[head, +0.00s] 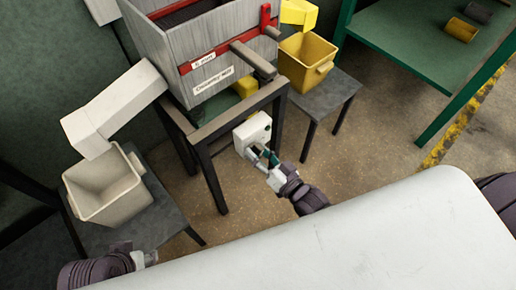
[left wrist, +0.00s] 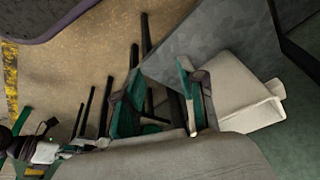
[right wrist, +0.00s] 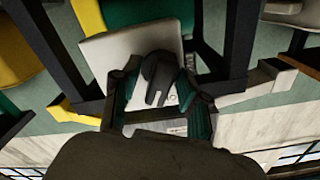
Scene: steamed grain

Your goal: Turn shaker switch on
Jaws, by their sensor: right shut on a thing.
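The shaker (head: 205,45) is a grey box with a red band on a dark frame. Its white switch box (head: 254,130) is mounted at a frame leg. In the right wrist view, the switch box (right wrist: 105,55) carries a dark switch knob (right wrist: 160,78). My right gripper (head: 264,160) is at the switch box, and its teal fingers (right wrist: 160,98) are on either side of the knob, shut on it. My left gripper (head: 148,258) is low at the left, away from the shaker. In the left wrist view its fingers (left wrist: 168,95) are apart with nothing between them.
A beige bin (head: 105,195) stands on a grey table (head: 165,215) under a white chute (head: 115,110). A yellow bin (head: 306,62) stands on another table (head: 325,98) at right. A green table (head: 410,45) is at the back right. Floor between is clear.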

